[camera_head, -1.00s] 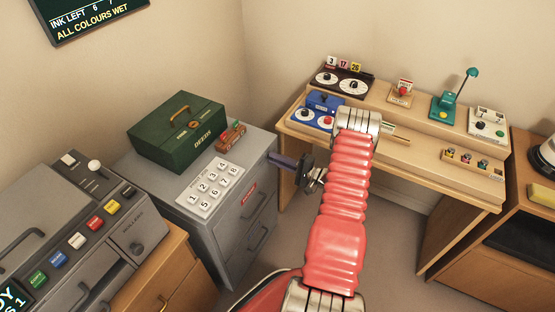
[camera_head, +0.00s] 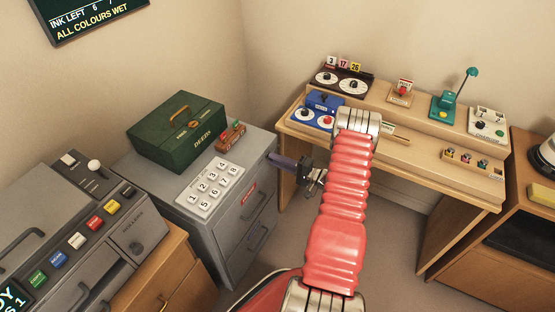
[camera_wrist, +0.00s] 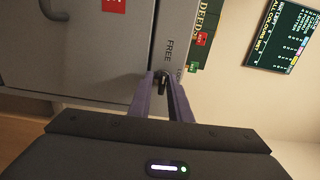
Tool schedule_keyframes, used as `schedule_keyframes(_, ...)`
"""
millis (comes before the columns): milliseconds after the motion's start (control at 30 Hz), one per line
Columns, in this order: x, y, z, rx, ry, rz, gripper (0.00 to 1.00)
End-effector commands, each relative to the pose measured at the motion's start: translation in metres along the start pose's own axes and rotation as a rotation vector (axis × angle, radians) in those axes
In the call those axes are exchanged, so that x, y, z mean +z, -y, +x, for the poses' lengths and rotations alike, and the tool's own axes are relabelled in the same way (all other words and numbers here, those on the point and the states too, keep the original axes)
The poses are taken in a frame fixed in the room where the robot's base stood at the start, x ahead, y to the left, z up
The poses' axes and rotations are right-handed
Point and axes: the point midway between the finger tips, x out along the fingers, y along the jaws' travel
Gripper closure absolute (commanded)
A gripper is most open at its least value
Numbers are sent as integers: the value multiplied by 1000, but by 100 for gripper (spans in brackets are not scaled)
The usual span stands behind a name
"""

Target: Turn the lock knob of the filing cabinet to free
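The grey filing cabinet (camera_head: 232,215) stands left of centre in the head view, and its front fills the left of the wrist view (camera_wrist: 90,60). The small dark lock knob (camera_wrist: 162,82) sits near the cabinet's top edge, between my fingertips in the wrist view. The word FREE (camera_wrist: 168,50) shows just beyond it; another label to its right is partly hidden by a finger. My gripper (camera_head: 272,160) reaches the cabinet front near its top right corner, its purple fingers closed on the knob. The knob's exact pointing is hard to read.
A green deeds box (camera_head: 177,132), a small brown toy-like item (camera_head: 230,137) and a numbered keypad (camera_head: 210,187) sit on the cabinet top. A desk (camera_head: 410,150) with several devices stands to the right. A grey machine (camera_head: 75,225) is at left.

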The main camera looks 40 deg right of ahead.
Motion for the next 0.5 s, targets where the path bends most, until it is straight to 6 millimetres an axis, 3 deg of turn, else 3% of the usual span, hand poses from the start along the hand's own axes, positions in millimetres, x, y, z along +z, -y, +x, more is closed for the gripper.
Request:
schedule_keyframes(133, 0, 0, 0, -1, 1, 0, 74)
schedule_keyframes(500, -1, 2, -3, -4, 0, -3, 73)
